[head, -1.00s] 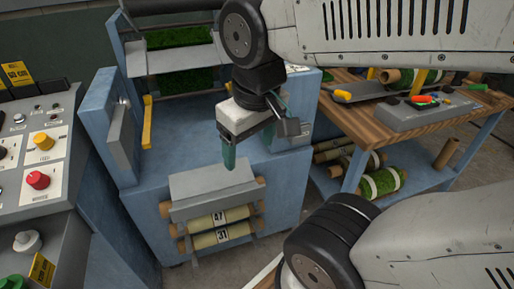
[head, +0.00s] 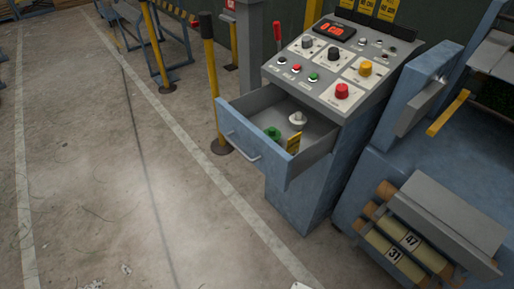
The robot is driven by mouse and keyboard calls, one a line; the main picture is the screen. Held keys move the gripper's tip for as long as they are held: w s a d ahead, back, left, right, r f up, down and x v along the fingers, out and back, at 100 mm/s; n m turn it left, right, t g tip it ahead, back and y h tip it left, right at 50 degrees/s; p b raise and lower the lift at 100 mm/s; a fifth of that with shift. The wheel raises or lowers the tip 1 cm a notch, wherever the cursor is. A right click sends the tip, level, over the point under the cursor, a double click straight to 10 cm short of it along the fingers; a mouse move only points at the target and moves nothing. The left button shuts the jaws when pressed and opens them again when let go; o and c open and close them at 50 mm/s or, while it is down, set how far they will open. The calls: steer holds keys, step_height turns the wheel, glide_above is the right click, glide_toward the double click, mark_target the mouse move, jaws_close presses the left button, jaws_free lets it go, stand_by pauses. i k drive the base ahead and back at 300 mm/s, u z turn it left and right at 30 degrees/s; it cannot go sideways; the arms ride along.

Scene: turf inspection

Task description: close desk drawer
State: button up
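The desk drawer (head: 259,144) is pulled out of the blue control desk (head: 305,187), towards the left of the picture. Its blue front (head: 248,142) carries a thin metal handle (head: 243,146). Inside the drawer lie a green knob-like piece (head: 272,133), a pale grey knob-like piece (head: 297,120) and a small yellow tag (head: 293,143). My gripper is out of the head view now, so its state and its place relative to the drawer do not show.
A yellow post (head: 211,85) on a round base stands just behind the drawer. A blue machine with numbered rolls (head: 410,242) stands at the right. The desk top (head: 340,75) carries coloured knobs. Open concrete floor (head: 110,170) lies at the left.

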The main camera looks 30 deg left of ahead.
mark_target(243, 120)
steer(key=k, duration=0.4)
steer(key=u, duration=0.9)
steer(key=i, duration=0.45)
steer(key=z, duration=0.45)
steer(key=k, duration=0.55)
steer(key=u, duration=0.6)
steer(key=i, duration=0.45)
steer(key=z, duration=0.05)
